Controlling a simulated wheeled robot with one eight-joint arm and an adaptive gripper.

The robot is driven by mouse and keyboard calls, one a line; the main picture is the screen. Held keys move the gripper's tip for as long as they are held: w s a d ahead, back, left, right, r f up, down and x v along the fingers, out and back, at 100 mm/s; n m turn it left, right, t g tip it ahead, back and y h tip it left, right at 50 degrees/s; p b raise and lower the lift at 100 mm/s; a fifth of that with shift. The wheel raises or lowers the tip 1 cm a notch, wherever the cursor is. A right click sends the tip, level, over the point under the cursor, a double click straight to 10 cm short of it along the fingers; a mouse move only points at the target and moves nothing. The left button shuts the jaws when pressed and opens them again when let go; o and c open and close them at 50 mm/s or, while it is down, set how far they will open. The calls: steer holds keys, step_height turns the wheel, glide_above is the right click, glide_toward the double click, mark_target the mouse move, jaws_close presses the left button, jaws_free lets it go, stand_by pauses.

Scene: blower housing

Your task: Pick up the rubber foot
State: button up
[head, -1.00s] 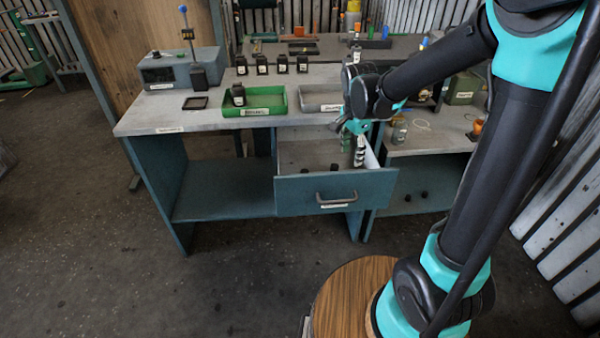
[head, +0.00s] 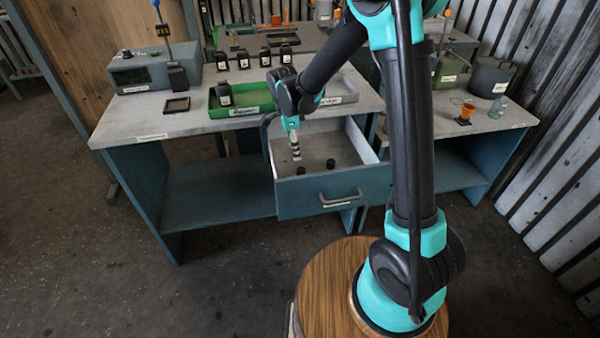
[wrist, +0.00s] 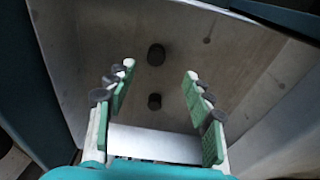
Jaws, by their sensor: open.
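Two small black rubber feet stand in the open drawer (head: 345,150); one (head: 301,170) is nearer the drawer's left front, the other (head: 330,163) to its right. In the wrist view one foot (wrist: 156,54) is higher in the picture and the other (wrist: 154,101) is lower. My gripper (head: 295,153) points down into the left part of the drawer. In the wrist view my gripper (wrist: 159,75) is open and empty, and both feet appear in the gap between its green-padded fingers. Its height above them is hard to tell.
A green tray (head: 240,112) with a black part sits on the bench above. Several black parts stand behind it. An orange cup (head: 466,112) and a glass jar (head: 498,106) stand on the right bench.

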glide_above(301, 169)
steer(key=a, duration=0.2)
step_height(301, 169, down, 5)
steer(key=shift+d+r, duration=0.1)
steer(key=shift+d, duration=0.05)
steer(key=shift+d+f, duration=0.25)
steer(key=shift+f, duration=0.65)
steer(key=shift+d+f, duration=0.25)
steer(key=shift+f, duration=0.65)
steer(key=shift+d+f, duration=0.25)
steer(key=shift+f, duration=0.65)
steer(key=shift+c, duration=0.2)
steer(key=c, duration=1)
